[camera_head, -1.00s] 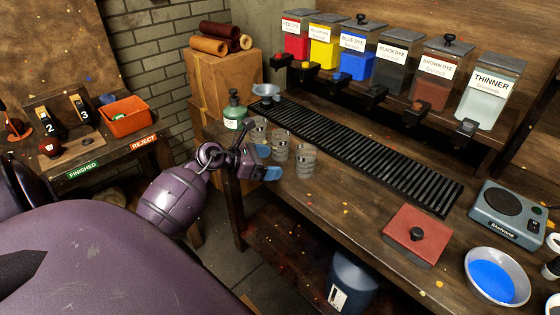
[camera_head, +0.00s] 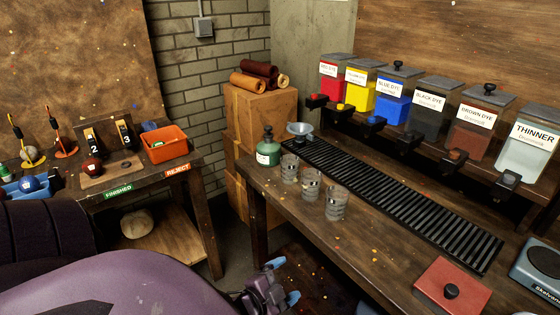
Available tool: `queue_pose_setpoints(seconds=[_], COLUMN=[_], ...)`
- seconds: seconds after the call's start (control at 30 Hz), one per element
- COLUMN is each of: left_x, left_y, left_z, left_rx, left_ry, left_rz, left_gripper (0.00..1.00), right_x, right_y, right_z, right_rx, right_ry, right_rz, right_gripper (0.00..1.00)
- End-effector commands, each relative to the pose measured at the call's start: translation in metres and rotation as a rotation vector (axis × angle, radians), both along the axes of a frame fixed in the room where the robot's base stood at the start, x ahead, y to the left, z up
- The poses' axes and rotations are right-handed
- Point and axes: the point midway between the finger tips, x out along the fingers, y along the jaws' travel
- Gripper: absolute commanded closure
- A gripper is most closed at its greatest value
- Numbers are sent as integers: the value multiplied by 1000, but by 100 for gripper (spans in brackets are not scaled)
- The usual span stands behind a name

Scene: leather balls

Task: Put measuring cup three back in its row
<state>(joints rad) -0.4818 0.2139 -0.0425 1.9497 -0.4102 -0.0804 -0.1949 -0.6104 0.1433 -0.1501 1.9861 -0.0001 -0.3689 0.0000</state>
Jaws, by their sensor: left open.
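Three clear measuring cups stand upright in a slanting row at the left end of the workbench (camera_head: 300,215): a far cup (camera_head: 290,168), a middle cup (camera_head: 311,184) and a near cup (camera_head: 336,204). Any numbers on them are too small to read, so I cannot tell which is cup three. My left gripper (camera_head: 284,281) is at the bottom of the view, in front of the bench edge and apart from the cups. Its blue-tipped fingers are spread with nothing between them. My right gripper is not in view.
A green bottle (camera_head: 267,150) and a small funnel-like bowl (camera_head: 300,130) stand behind the cups. A black ribbed grate (camera_head: 400,205) runs along the bench under the dye dispensers. A side table with an orange bin (camera_head: 165,145) is at left.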

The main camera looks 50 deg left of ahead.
Motion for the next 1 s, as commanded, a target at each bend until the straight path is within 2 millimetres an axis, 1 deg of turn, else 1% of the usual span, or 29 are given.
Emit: queue_pose_setpoints(seconds=[0.03, 0.1, 0.2, 0.3, 0.43, 0.67, 1.0], left_x=[-15, -32, -52, -64, -71, -71, -70], left_y=[-10, -24, -43, -56, -63, -63, -63], left_z=[-15, -33, -51, -62, -66, -67, -66], left_rx=[-139, -313, -505, -625, -683, -683, -681], left_ry=[63, 145, 241, 303, 335, 335, 334], left_rz=[47, 106, 172, 212, 232, 232, 230], left_gripper=[13, 13, 13, 13, 13, 13, 13], right_x=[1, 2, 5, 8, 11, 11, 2], right_y=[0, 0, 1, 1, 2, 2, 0], right_z=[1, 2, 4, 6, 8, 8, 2], right_rx=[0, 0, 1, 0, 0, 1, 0], right_ry=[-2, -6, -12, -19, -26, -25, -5], right_rz=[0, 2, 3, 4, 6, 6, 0], right_gripper=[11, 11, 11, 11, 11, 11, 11])
